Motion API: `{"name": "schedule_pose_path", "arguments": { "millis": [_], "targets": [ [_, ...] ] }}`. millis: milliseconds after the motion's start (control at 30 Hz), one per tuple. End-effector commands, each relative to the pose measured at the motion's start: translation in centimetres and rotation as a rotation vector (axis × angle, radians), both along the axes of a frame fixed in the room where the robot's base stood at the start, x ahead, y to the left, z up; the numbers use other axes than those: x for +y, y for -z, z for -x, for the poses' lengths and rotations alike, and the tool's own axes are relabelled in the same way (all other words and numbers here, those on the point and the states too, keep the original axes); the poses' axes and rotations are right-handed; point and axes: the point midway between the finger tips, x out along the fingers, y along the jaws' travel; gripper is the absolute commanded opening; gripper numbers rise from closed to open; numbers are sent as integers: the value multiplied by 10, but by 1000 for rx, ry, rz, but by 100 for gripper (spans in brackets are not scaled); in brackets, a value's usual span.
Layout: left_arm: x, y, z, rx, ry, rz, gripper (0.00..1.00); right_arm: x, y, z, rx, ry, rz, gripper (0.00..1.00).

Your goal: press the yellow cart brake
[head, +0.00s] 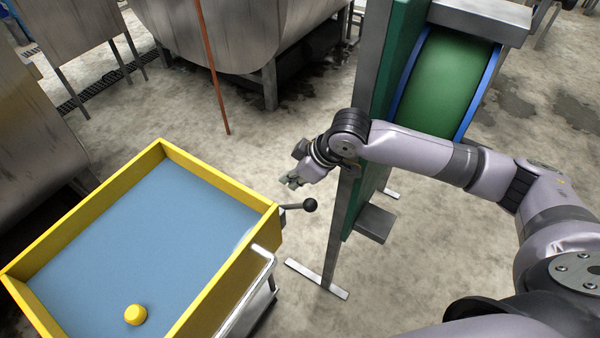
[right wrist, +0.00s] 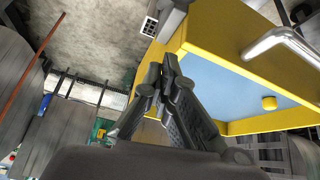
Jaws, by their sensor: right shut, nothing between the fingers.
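The yellow cart (head: 215,180) stands at the lower left in the head view, with a blue floor inside its yellow walls. Its brake lever, a short dark bar with a round black knob (head: 310,205), sticks out from the cart's right corner. My right gripper (head: 290,182) is shut and empty, just beyond the knob in the picture and apart from it. In the right wrist view my closed fingers (right wrist: 168,68) point toward the yellow cart wall (right wrist: 225,40). A grey bracket (right wrist: 168,22) shows at the cart's corner there; I cannot tell whether it belongs to the brake. My left gripper is out of view.
A bent metal handle (head: 262,258) is on the cart's near right side. A yellow round object (head: 135,314) lies in the cart. A green drum (head: 450,80) on a steel stand (head: 345,215) is close beside my right arm. Bare floor lies between cart and stand.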

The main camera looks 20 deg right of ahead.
Motion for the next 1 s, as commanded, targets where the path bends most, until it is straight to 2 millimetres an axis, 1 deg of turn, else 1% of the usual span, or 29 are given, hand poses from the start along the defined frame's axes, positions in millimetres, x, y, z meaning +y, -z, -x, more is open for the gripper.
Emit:
{"name": "schedule_pose_path", "arguments": {
  "millis": [100,233,300,400,500,667,1000],
  "targets": [
    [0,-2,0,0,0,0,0,11,23,-9,4,1,-2,0],
    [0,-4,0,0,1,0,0,20,46,-18,3,-1,-1,0],
    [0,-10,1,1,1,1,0,5,44,-8,2,2,5,0],
    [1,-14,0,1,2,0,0,-3,47,1,2,0,2,0],
    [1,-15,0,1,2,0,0,-9,49,5,0,1,1,0],
    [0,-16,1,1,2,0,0,-12,50,9,1,0,1,0],
    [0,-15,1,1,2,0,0,-11,51,9,-2,-1,-2,0]
  ]
}}
